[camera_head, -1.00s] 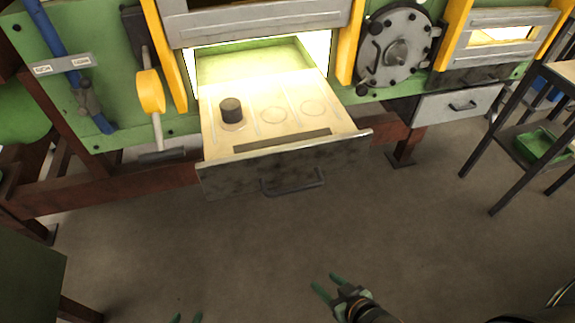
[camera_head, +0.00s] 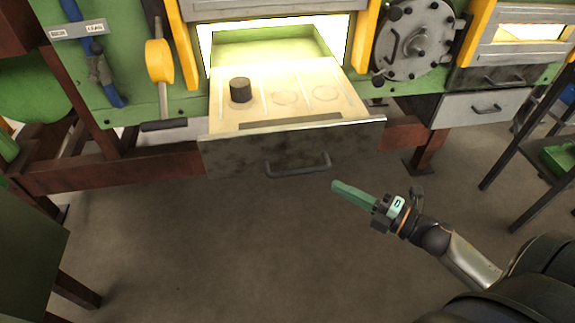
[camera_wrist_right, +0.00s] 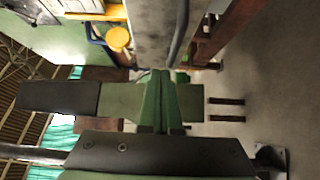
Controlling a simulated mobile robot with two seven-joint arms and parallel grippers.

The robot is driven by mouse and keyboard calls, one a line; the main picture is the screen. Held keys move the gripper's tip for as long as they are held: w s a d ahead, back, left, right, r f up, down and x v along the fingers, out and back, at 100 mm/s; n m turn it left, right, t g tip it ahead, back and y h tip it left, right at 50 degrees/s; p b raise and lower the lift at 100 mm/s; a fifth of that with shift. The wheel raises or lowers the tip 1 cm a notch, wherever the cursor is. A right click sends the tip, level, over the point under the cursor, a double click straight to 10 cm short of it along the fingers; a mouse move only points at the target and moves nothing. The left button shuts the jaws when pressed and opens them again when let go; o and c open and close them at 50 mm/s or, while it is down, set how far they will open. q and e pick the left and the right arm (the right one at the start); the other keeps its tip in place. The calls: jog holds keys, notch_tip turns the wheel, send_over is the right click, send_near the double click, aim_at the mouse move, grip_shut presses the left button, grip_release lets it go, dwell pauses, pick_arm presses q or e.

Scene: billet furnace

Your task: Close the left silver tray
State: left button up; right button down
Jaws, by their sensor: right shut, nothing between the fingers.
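The left silver tray (camera_head: 228,155) is a wide drawer with a worn grey metal front. It is pulled out of the lit furnace opening, and its dark bar handle (camera_head: 298,166) shows on the front. A dark cylinder (camera_head: 240,90) stands on the tray's pale bed, beside two empty round marks. My right gripper (camera_head: 340,187) is shut and empty. It is in front of the tray, just right of and below the handle, apparently apart from it. In the right wrist view its green fingers (camera_wrist_right: 160,100) are together, with the tray front (camera_wrist_right: 150,25) beyond. My left gripper is out of view.
A closed silver drawer (camera_head: 484,107) sits at the right, under a dark one (camera_head: 500,76). A round bolted hatch (camera_head: 413,42) is between the openings. A dark-legged stand (camera_head: 515,160) is at far right, and a green table (camera_head: 30,250) at lower left. The floor in front is clear.

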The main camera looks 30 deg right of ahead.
aim_at(306, 170)
jog(key=p+x, duration=0.1)
jog(key=x, duration=0.9)
jog(key=shift+r, duration=0.1)
jog(key=shift+w+d, duration=0.15)
jog(key=shift+w, duration=0.4)
jog(key=shift+w+d, duration=0.2)
jog(key=shift+w, duration=0.4)
jog(key=shift+w+d, duration=0.2)
jog(key=shift+w, duration=0.6)
jog(key=shift+w, duration=0.1)
